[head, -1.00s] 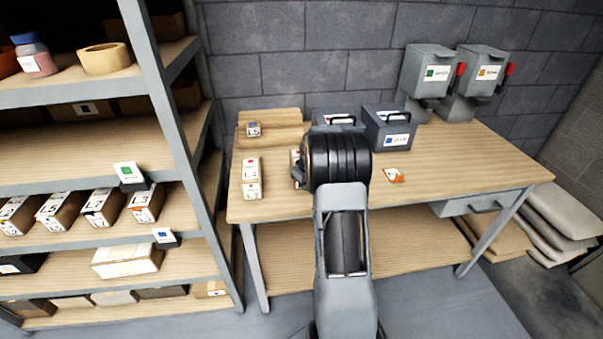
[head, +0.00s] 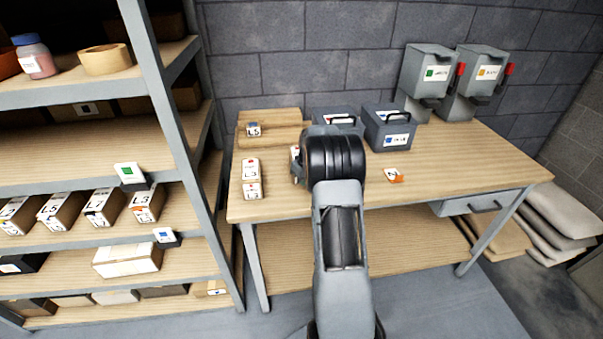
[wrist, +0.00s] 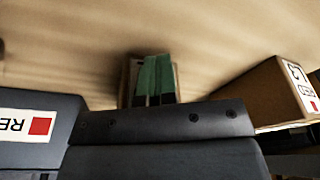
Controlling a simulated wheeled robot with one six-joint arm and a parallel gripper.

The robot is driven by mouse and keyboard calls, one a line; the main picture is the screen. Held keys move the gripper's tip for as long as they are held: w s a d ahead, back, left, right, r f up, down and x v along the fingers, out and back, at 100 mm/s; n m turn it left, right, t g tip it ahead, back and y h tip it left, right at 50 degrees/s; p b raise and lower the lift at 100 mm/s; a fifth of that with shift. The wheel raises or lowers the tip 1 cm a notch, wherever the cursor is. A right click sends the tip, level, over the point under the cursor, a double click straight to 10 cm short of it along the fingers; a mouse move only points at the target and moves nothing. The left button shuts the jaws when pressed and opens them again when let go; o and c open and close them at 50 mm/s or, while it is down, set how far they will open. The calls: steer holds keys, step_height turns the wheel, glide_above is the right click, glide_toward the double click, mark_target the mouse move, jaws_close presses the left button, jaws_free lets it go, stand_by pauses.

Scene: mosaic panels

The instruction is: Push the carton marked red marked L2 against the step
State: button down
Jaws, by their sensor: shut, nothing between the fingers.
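Two small cartons with white labels and red marks stand near the table's left edge, a rear carton (head: 250,172) and a front carton (head: 252,191). Another carton (head: 295,153) is mostly hidden behind my wrist. I cannot read which is L2. The step (head: 285,115) is a raised wooden board at the table's back left. My gripper is hidden by my arm in the head view. In the wrist view my gripper (wrist: 155,70) shows green fingers together, with a brown box-like shape around or behind them. A carton (wrist: 265,92) with a red mark lies to their right.
A small labelled carton (head: 253,129) sits on the step. An orange-marked card (head: 394,175) lies on the table. Shelving (head: 160,110) stands left.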

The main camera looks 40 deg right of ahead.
steer(key=shift+w+d, duration=0.1)
steer(key=shift+w, duration=0.15)
stand_by(0.3)
steer(key=shift+w+d+p, duration=0.3)
steer(key=shift+w+d, duration=0.1)
steer(key=shift+w, duration=0.35)
steer(key=shift+w+d+p, duration=0.3)
steer(key=shift+w+d, duration=0.05)
steer(key=shift+w, duration=0.35)
steer(key=shift+w+d, duration=0.1)
steer(key=shift+w, duration=0.15)
steer(key=shift+w+d+p, duration=0.4)
steer(key=shift+w+p, duration=0.05)
steer(key=shift+w, duration=0.35)
steer(key=shift+w+d+p, duration=0.35)
steer(key=shift+w+p, duration=0.1)
steer(key=shift+w, duration=0.35)
steer(key=shift+s, duration=0.15)
steer(key=shift+s+a+b, duration=0.3)
steer(key=shift+s+b, duration=0.15)
steer(key=shift+s, duration=0.15)
steer(key=shift+s+a+b, duration=0.3)
steer(key=shift+s+b, duration=0.15)
steer(key=shift+s, duration=0.1)
steer(key=shift+r, duration=0.1)
